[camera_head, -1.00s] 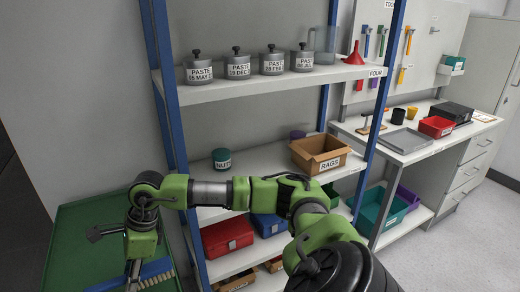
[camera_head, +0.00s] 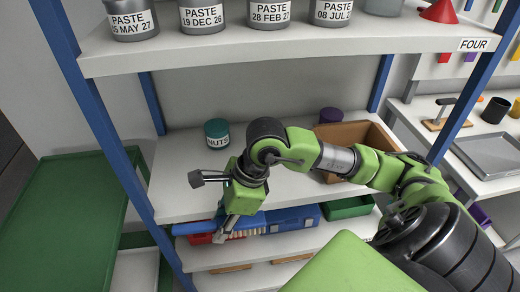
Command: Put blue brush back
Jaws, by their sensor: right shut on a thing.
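The blue brush (camera_head: 194,227) has a long blue back and pale bristles on its underside. It lies roughly level across the picture in front of the lower part of the blue-posted shelf rack (camera_head: 108,128). My right gripper (camera_head: 229,226) points down and is shut on the brush near its middle, hiding part of it. The brush overlaps the red box and blue box behind it, and I cannot tell its exact distance from the shelf edge. My left gripper is out of view.
The middle shelf (camera_head: 180,190) holds a green NUTS pot (camera_head: 217,133), a purple pot (camera_head: 331,115) and a cardboard box (camera_head: 375,133). Below are a red box (camera_head: 200,239), a blue box (camera_head: 293,218) and a green bin (camera_head: 348,208). A green table (camera_head: 60,200) stands left.

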